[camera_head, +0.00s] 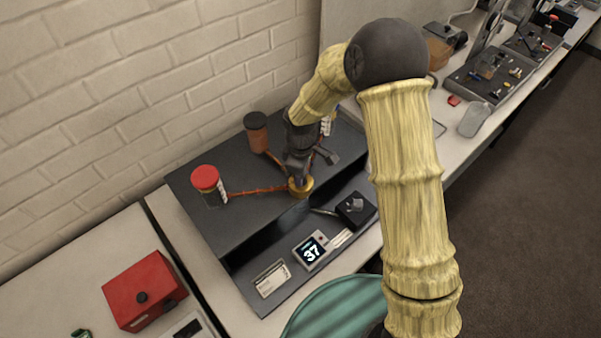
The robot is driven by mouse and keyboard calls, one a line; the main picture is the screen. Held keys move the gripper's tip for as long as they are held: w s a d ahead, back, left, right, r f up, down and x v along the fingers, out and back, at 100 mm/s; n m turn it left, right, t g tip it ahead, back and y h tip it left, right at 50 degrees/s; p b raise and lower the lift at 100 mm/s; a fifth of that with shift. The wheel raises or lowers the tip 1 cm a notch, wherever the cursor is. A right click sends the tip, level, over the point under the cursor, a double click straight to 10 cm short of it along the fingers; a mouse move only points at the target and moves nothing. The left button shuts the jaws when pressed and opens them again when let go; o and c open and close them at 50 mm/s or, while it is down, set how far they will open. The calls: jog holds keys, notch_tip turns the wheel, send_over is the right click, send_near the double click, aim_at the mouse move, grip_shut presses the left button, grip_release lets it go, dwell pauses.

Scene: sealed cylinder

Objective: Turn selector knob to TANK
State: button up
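A small black box with a grey knob on top (355,204) sits on the lower front shelf of the dark bench unit; it looks like the selector. Any TANK lettering is too small to read. My gripper (299,177) is dark and points down over a brass-coloured round fitting (301,187) on the unit's upper deck, behind and left of the selector box. I cannot tell whether it touches the fitting or whether its fingers are open.
Orange-red lines run from the fitting toward a red-capped dark cylinder (207,184) and a copper-coloured cylinder (256,132). A display reading 37 (311,251) and a card (272,279) lie on the front shelf. A red box (144,291) stands left. A teal round surface (335,308) is in front.

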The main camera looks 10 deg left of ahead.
jog(key=shift+w+r, duration=0.15)
jog(key=o, duration=1)
notch_tip(320, 180, up, 17)
jog(key=b, duration=0.3)
jog(key=shift+r, duration=0.15)
jog(key=s+d+f+m+t, duration=0.1)
jog(key=s+d+f+m, duration=0.1)
jog(key=s+d+m, duration=0.2)
jog(key=s+d+f+m, duration=0.2)
jog(key=s+d+m, duration=0.3)
jog(key=d, duration=0.6)
jog(key=s+d+f+m+t, duration=0.1)
jog(key=s+d+f+m, duration=0.1)
jog(key=s+d+m, duration=0.2)
jog(key=d+m, duration=0.3)
jog(key=shift+s+d+t, duration=0.15)
jog(key=shift+d+t, duration=0.15)
jog(key=shift+d, duration=0.1)
